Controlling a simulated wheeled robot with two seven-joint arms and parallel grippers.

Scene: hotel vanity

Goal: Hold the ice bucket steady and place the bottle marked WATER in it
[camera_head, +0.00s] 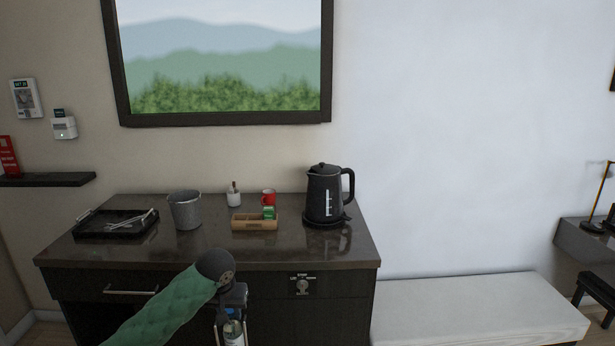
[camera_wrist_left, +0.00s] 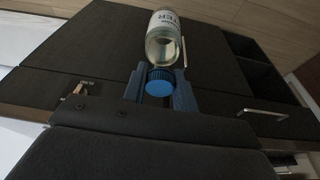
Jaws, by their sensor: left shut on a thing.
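The ice bucket (camera_head: 186,212) is a grey metal pail standing upright and open on the dark vanity top, left of centre. My left gripper (camera_head: 232,314) is in front of the vanity, below the counter edge, to the right of and nearer than the bucket. It is shut on a clear bottle (camera_head: 233,334) with a blue cap; the bottle also shows in the left wrist view (camera_wrist_left: 164,45). Its white label shows letters ending in "TER"; the rest is out of sight. The bottle is gripped near its cap end. My right gripper is not in view, and nothing touches the bucket.
A black tray (camera_head: 80,232) with tongs lies left of the bucket. The counter front (camera_head: 130,257) is clear. A bench (camera_head: 470,305) stands at right.

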